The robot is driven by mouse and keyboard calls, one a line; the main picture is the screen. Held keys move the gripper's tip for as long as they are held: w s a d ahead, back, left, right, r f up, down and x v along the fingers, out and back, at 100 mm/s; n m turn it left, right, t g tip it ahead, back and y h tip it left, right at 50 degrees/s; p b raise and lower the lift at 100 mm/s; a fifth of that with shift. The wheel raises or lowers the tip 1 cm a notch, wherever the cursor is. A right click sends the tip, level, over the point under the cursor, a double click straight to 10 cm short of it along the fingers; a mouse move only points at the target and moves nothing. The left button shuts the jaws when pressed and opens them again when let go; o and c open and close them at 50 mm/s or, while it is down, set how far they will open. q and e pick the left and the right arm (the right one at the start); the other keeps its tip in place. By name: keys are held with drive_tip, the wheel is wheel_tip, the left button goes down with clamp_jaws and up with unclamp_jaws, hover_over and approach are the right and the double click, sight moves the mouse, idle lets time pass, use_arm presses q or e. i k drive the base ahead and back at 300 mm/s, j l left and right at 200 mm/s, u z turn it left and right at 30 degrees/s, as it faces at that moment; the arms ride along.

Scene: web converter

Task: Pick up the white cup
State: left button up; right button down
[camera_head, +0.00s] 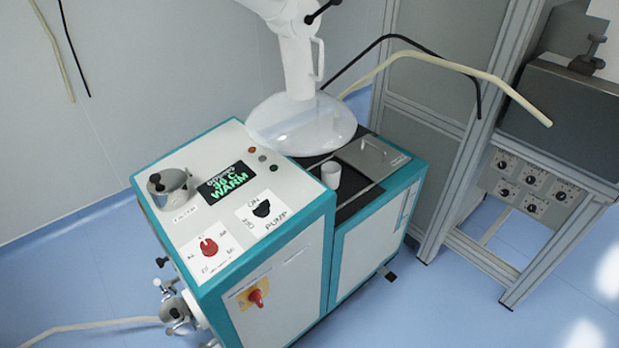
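A small white cup (331,175) stands upright on the dark top surface of a white and teal machine (290,250). It is just right of the machine's raised control panel and in front of a large clear dome (301,124). Neither of my grippers shows in the head view.
A metal lid with a handle (372,158) lies right of the cup. The panel carries a green display (226,183), a red knob (208,246) and a metal pot-like fitting (168,184). A cream hose (440,60) arches behind. A grey frame rack (500,200) stands at right. Blue floor is clear in front.

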sight(331, 170)
drive_tip(key=i+l+u, duration=0.25)
drive_tip(key=l, duration=0.15)
drive_tip(key=l+u, duration=0.25)
drive_tip(key=l, duration=0.15)
drive_tip(key=l+u, duration=0.25)
drive_tip(key=l, duration=0.2)
drive_tip(key=i, duration=0.05)
